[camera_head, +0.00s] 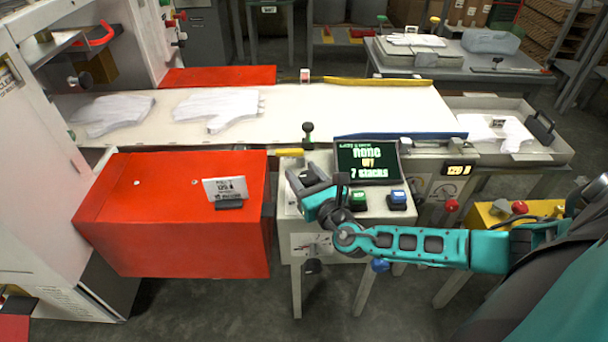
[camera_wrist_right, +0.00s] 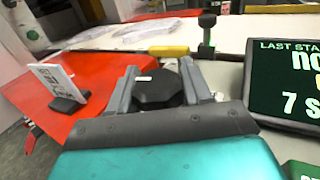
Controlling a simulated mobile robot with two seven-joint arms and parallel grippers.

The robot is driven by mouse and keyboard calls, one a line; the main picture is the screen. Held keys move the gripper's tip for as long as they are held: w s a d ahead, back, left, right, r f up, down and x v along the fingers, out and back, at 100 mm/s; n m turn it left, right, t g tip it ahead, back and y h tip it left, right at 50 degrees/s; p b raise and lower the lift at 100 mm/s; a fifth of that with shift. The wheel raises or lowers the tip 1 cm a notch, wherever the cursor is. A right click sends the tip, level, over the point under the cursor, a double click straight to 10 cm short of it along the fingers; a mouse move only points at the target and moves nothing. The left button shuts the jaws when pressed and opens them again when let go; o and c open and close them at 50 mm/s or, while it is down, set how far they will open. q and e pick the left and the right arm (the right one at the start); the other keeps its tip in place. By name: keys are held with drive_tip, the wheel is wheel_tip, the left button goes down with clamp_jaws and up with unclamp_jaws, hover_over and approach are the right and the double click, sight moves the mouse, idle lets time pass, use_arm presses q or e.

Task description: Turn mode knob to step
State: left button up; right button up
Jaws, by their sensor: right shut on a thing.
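The mode knob (camera_wrist_right: 158,90) is a black, many-sided knob with a small pale mark at its upper left edge in the right wrist view. My right gripper (camera_wrist_right: 157,82) is shut on it, one finger on each side. In the head view my right gripper (camera_head: 304,178) is at the left part of the control panel (camera_head: 376,213) and mostly hides the knob. The dark screen (camera_head: 367,162) behind it shows green and yellow text, including "7 stacks". Any printed labels around the knob are hidden. My left gripper is not in view.
A green button (camera_head: 357,200) and a blue button (camera_head: 397,199) sit right of my gripper. A red cover (camera_head: 170,220) with a small sign is at left. White gloves (camera_head: 217,108) lie on the belt behind.

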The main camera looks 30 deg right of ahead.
drive_tip(key=shift+d+r+m+g+h+p, duration=0.15)
drive_tip(key=shift+m+g+h+p, duration=0.25)
drive_tip(key=shift+m+h+p, duration=1.05)
drive_tip(key=m+h, duration=0.1)
drive_tip(key=h, duration=0.1)
drive_tip(key=m+g+h, duration=0.1)
drive_tip(key=h, duration=0.1)
drive_tip(key=shift+s+d+g+h, duration=0.1)
drive_tip(key=shift+d+g+h, duration=0.05)
drive_tip(key=shift+g+h, duration=0.15)
drive_tip(key=m+g+h, duration=0.3)
drive_tip(key=h, duration=0.1)
drive_tip(key=shift+s+d+f+m+b, duration=0.15)
drive_tip(key=shift+d+f+m+b, duration=0.1)
drive_tip(key=shift+b, duration=0.1)
drive_tip(key=shift+s+d+r+m+g+h+b, duration=0.1)
drive_tip(key=shift+m+g+h+b, duration=0.05)
drive_tip(key=shift+m+g+h, duration=0.55)
drive_tip(key=shift+s+d+f+m+g+h+b, duration=0.15)
drive_tip(key=shift+m+g+h, duration=0.25)
drive_tip(key=shift+g, duration=0.5)
drive_tip(key=shift+r+m+g+h+b, duration=0.15)
drive_tip(key=shift+m+g+h, duration=0.4)
drive_tip(key=shift+g, duration=0.25)
drive_tip(key=shift+r, duration=0.1)
drive_tip(key=o, duration=1)
